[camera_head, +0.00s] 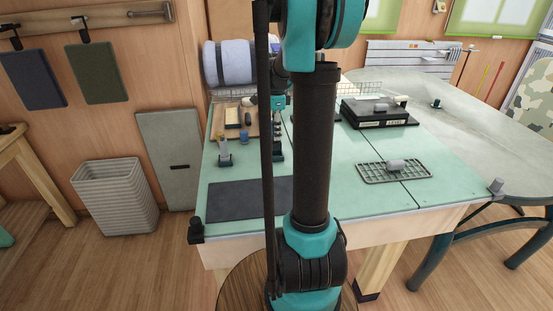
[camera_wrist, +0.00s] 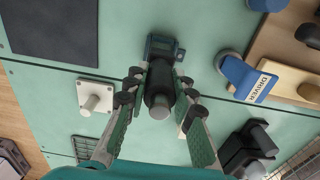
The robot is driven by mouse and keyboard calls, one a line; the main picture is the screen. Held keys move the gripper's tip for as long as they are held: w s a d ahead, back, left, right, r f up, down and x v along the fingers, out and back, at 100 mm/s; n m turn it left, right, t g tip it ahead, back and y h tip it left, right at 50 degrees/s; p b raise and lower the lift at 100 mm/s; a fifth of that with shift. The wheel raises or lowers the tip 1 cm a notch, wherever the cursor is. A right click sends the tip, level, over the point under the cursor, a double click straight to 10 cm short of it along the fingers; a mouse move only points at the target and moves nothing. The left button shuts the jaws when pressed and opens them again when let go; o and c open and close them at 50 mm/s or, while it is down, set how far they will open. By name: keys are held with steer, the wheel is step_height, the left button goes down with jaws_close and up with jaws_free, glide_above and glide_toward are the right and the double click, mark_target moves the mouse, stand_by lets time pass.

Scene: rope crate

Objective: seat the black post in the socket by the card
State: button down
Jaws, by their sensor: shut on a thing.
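My gripper (camera_wrist: 157,78) is shut on the black post (camera_wrist: 158,88), a dark cylinder with a grey end facing the wrist camera. A blue-and-dark block (camera_wrist: 162,45) lies just beyond the post's far end in the wrist view; whether they touch is unclear. A card reading DRIVER (camera_wrist: 262,88) is right of the post, by a rounded blue piece (camera_wrist: 238,72). Another card reading LEVEL (camera_head: 384,124) is on the black box (camera_head: 362,112) in the head view. No socket opening can be made out. In the head view my arm hides part of the table.
The green table (camera_head: 340,205) carries a dark mat (camera_head: 240,199), a grey grate (camera_head: 420,174) with a grey cylinder, and a small upright piece (camera_head: 225,152) at left. A wooden board (camera_wrist: 290,45) lies right.

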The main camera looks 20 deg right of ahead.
steer(key=shift+f, duration=1)
steer(key=shift+f, duration=1.4)
stand_by(1.4)
steer(key=c, duration=1.2)
jaws_free()
step_height(320, 180, up, 12)
